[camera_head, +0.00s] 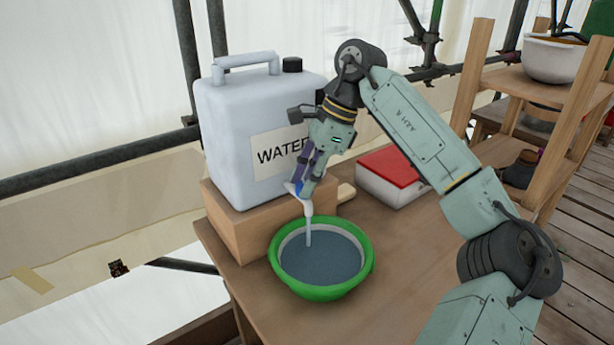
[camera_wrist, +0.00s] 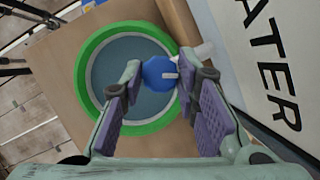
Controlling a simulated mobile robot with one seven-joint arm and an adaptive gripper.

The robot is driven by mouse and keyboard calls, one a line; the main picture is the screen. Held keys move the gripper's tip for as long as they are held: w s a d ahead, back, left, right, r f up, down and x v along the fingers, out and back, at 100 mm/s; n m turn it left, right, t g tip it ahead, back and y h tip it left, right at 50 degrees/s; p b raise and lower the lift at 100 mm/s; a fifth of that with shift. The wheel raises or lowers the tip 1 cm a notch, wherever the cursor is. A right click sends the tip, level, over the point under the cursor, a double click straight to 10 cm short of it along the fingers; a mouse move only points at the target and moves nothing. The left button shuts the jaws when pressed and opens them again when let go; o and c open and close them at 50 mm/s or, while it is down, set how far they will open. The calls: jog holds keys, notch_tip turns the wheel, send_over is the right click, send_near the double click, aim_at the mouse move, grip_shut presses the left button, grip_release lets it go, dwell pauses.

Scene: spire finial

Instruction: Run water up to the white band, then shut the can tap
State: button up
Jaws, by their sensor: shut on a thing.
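The white water can (camera_head: 262,115), labelled WATER, stands on a wooden block. Its tap has a blue handle (camera_wrist: 160,72) with a white mark. My gripper (camera_wrist: 161,76) has its purple-padded fingers on either side of this handle and is shut on it. In the head view, my gripper (camera_head: 300,182) hides most of the tap. A thin stream of water (camera_head: 308,232) falls from the white spout into the green bowl (camera_head: 318,292). Grey-blue water (camera_head: 325,262) fills much of the bowl. A pale band (camera_head: 288,240) shows between the water and the green rim.
The bowl stands on a wooden table (camera_head: 400,265) in front of the wooden block (camera_head: 232,215). A red-topped white box (camera_head: 392,180) lies to the right, behind my arm. A wooden shelf with a white bowl (camera_head: 553,60) stands at the far right. The table's front right is clear.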

jog(key=n, duration=0.2)
jog(key=n+g+h, duration=0.1)
jog(key=n, duration=0.1)
jog(key=shift+w+n+g, duration=0.15)
jog(key=shift+n+g, duration=0.15)
dwell(0.5)
jog(key=o, duration=1.1)
jog(key=shift+o, duration=0.2)
jog(key=v, duration=1.2)
jog(key=shift+f, duration=0.1)
